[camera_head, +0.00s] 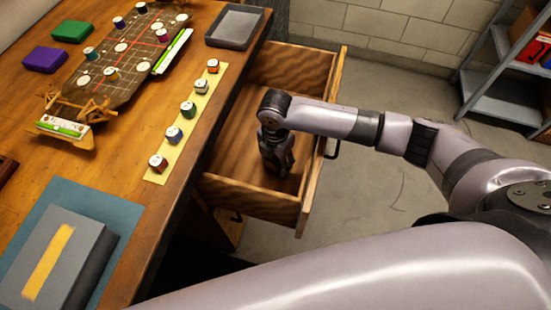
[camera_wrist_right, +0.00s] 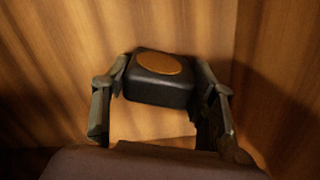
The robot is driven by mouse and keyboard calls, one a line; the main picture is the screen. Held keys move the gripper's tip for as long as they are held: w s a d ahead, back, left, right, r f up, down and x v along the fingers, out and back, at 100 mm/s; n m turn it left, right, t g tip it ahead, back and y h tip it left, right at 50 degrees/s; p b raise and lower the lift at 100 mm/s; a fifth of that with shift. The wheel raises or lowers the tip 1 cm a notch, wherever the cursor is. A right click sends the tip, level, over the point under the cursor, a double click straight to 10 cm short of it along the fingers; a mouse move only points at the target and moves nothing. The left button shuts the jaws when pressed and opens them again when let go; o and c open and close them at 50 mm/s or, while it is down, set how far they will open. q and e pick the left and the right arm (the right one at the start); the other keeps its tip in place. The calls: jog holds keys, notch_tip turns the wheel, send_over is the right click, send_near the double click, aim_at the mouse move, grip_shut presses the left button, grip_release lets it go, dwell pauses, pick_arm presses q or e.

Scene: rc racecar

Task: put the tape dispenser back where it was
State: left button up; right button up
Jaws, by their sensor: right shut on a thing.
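The tape dispenser (camera_wrist_right: 158,80) shows in the right wrist view as a small black block with a round orange-tan patch on top. My right gripper (camera_wrist_right: 160,98) has one finger on each side of it and is shut on it. In the head view my right gripper (camera_head: 280,170) points down inside the open wooden drawer (camera_head: 233,192). The dispenser is hidden there by the gripper. I cannot tell whether it touches the drawer floor. My left gripper is not in view.
The wooden table (camera_head: 110,165) stands left of the drawer. It carries a game board (camera_head: 107,75), a yellow strip (camera_head: 178,148) with several small pots, a grey tray (camera_head: 234,27) and a grey box (camera_head: 55,260) on a blue mat (camera_head: 112,205). A metal shelf (camera_head: 492,90) stands far right.

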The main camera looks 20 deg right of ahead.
aim_at(275, 158)
jog(key=o, duration=1)
notch_tip(275, 158, up, 12)
jog(key=shift+r+p, duration=0.15)
jog(key=shift+p, duration=0.25)
